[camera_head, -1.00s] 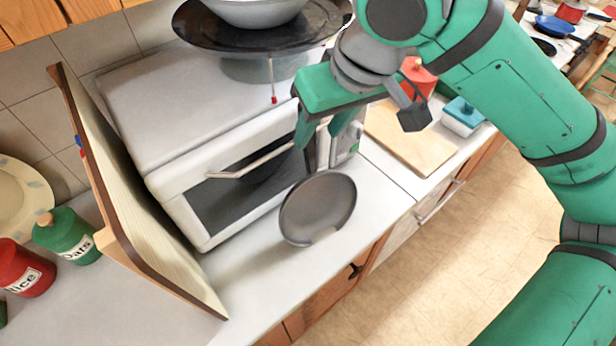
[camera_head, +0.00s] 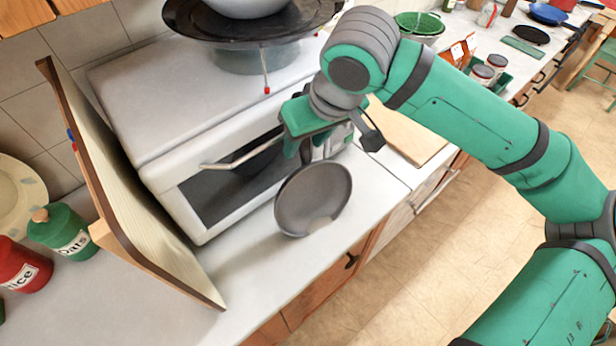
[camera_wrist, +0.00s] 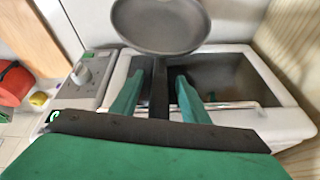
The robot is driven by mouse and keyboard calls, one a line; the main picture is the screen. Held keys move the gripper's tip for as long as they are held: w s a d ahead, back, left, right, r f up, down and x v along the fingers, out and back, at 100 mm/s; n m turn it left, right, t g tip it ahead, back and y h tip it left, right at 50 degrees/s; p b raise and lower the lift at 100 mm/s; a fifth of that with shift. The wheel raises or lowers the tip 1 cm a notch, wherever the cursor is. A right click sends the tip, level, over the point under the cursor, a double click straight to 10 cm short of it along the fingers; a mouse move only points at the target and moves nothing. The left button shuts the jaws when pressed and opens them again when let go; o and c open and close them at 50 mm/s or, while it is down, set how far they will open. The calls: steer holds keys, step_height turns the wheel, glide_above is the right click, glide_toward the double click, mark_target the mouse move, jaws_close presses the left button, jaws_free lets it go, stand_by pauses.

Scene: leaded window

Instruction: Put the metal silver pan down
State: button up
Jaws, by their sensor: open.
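The silver pan (camera_head: 313,200) is at the counter in front of the toaster oven, its round bowl toward the counter's front edge. I cannot tell whether it lies fully flat. Its handle points back toward my gripper (camera_head: 308,150). In the wrist view the pan (camera_wrist: 160,24) is at the top, and its dark handle (camera_wrist: 159,90) runs down between the fingers of my gripper (camera_wrist: 157,85). The fingers are open, one on each side of the handle, with gaps visible. The handle's far end is hidden behind the gripper body.
The white toaster oven (camera_head: 165,185) with its protruding door handle (camera_head: 240,155) stands right behind the pan. A leaning board (camera_head: 130,195) is at left. A cutting board (camera_head: 410,135) lies at right. Bare counter (camera_head: 265,265) is left of the pan.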

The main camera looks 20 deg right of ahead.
jaws_close()
steer(key=shift+r, duration=0.1)
